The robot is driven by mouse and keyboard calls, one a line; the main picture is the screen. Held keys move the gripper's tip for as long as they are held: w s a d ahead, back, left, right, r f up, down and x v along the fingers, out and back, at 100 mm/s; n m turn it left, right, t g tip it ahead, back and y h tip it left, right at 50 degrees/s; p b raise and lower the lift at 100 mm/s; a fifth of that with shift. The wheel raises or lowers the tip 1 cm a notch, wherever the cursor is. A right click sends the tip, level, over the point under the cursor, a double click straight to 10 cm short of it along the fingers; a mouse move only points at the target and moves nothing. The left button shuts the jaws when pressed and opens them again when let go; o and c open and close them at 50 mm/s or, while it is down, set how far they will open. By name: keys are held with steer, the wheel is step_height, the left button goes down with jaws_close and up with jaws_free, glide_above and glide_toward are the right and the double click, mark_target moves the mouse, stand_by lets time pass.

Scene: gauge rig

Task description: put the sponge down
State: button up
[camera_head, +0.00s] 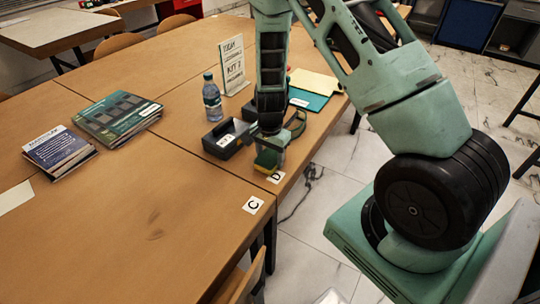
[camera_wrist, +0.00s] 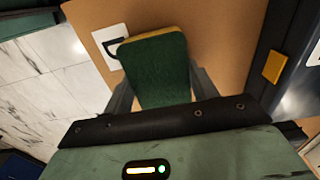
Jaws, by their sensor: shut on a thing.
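The sponge (camera_head: 265,161) is a small block, green on one broad face and yellow on the other. My gripper (camera_head: 270,153) is shut on it at the table's right edge, close to the white card marked D (camera_head: 276,177). In the wrist view the sponge (camera_wrist: 156,72) sits between the two fingers of my gripper (camera_wrist: 160,84), green face toward the camera. Part of the D card (camera_wrist: 111,45) shows just left of the sponge. I cannot tell whether the sponge touches the tabletop.
A black bin (camera_head: 226,142) stands just left of my gripper. A water bottle (camera_head: 212,98), a standing sign (camera_head: 233,65) and folders (camera_head: 312,88) are behind. Card C (camera_head: 253,204) lies nearer the front. Books (camera_head: 118,117) lie at left; the front tabletop (camera_head: 120,245) is clear.

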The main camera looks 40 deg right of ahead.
mark_target(270, 155)
steer(key=o, duration=1.2)
steer(key=shift+f, duration=0.1)
step_height(270, 155, up, 12)
steer(key=s+a+r+n+y, duration=0.1)
steer(key=s+a+r+n, duration=0.15)
steer(key=a, duration=0.35)
steer(key=s+a+r+n, duration=0.2)
steer(key=a+r+n, duration=0.15)
steer(key=a, duration=0.25)
steer(key=s+a+r+n, duration=0.2)
steer(key=s+a+n, duration=0.2)
steer(key=s+n, duration=0.1)
steer(key=s+a+r+n, duration=0.2)
steer(key=s+a+n, duration=0.2)
steer(key=s, duration=0.4)
steer(key=s+a+r+n, duration=0.3)
steer(key=s+a+n, duration=0.1)
steer(key=s+n, duration=0.2)
steer(key=shift+s+a+n, duration=0.2)
steer(key=shift+s+n, duration=0.2)
